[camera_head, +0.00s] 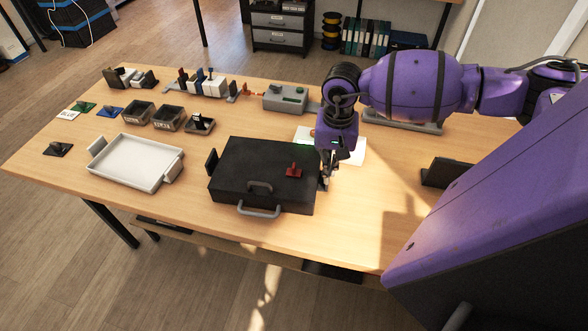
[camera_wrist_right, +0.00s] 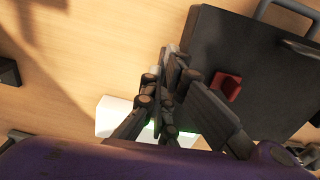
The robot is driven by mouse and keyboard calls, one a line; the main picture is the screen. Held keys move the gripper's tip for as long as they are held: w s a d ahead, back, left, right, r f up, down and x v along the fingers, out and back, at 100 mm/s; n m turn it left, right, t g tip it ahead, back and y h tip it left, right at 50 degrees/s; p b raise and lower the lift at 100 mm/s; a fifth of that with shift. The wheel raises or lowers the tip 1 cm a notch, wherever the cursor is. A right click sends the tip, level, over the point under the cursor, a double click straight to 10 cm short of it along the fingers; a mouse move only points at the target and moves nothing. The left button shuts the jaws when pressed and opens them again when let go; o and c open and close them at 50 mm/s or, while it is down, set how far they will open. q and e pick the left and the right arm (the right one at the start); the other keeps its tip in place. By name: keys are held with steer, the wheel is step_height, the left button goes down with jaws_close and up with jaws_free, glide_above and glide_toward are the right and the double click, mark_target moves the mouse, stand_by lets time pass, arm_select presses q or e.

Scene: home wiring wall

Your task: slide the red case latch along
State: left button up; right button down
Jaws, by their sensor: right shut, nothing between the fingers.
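The red case latch (camera_head: 294,170) sits on the lid of the black case (camera_head: 240,158), near its right side. The case lies closed on the table with a grey handle toward the front. My right gripper (camera_head: 326,184) is shut and empty, pointing down just beside the case's right edge, to the right of the latch. In the right wrist view the latch (camera_wrist_right: 227,86) shows right of the shut fingers (camera_wrist_right: 172,52), with a gap between. My left gripper is not in view.
A white tray (camera_head: 137,163) stands left of the case. A white sheet (camera_head: 350,150) lies behind my right gripper. Small bins, switches and a grey box (camera_head: 286,98) line the back. A dark stand (camera_head: 443,172) is at the right. The table front is clear.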

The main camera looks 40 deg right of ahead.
steer(key=shift+s+d, duration=0.15)
steer(key=shift+s+d, duration=0.15)
steer(key=c, duration=2)
jaws_free()
